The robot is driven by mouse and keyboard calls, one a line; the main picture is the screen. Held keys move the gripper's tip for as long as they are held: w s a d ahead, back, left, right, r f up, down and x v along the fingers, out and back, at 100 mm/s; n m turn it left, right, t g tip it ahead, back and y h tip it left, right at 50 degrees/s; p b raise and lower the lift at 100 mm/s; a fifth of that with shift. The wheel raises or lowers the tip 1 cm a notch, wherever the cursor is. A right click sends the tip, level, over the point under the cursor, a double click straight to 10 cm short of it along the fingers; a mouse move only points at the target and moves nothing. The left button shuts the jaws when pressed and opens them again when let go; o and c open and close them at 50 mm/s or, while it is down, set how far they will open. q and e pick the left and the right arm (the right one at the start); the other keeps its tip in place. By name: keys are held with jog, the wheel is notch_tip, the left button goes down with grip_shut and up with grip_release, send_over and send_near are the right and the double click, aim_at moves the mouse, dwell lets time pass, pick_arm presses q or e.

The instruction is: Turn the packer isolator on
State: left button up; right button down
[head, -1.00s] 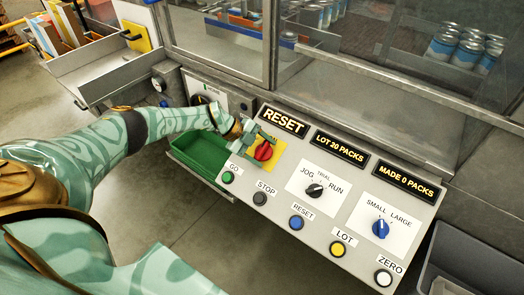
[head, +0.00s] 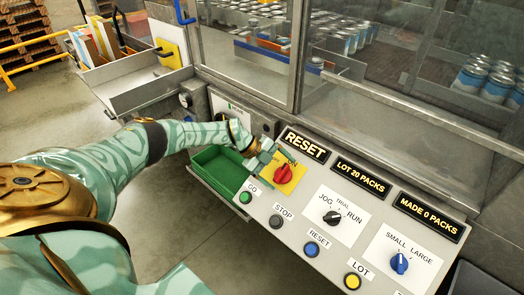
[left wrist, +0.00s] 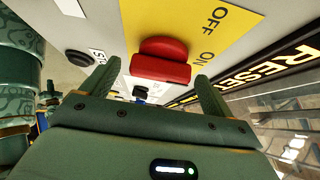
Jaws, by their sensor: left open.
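The packer isolator is a red rotary knob (head: 283,174) on a yellow plate (head: 297,179) at the left end of the sloped panel. In the left wrist view, the red knob (left wrist: 162,62) sits just ahead of my left gripper (left wrist: 158,76), between the lines of its fingers. The plate (left wrist: 190,22) carries OFF and ON; which one the knob points to is unclear. My left gripper (head: 266,157) is open and empty, just left of and above the knob in the head view, with a small gap. My right gripper is out of view.
The panel has a green GO button (head: 245,197), a grey STOP button (head: 276,221), a black selector (head: 332,217) and a blue selector (head: 399,264). A green tray (head: 217,172) lies below my left forearm. The machine window and frame rise behind.

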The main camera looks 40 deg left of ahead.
pick_arm(q)
jog(key=p+v, duration=0.2)
jog(key=v, duration=1.2)
jog(key=shift+a+r, duration=0.15)
jog(key=shift+r, duration=0.1)
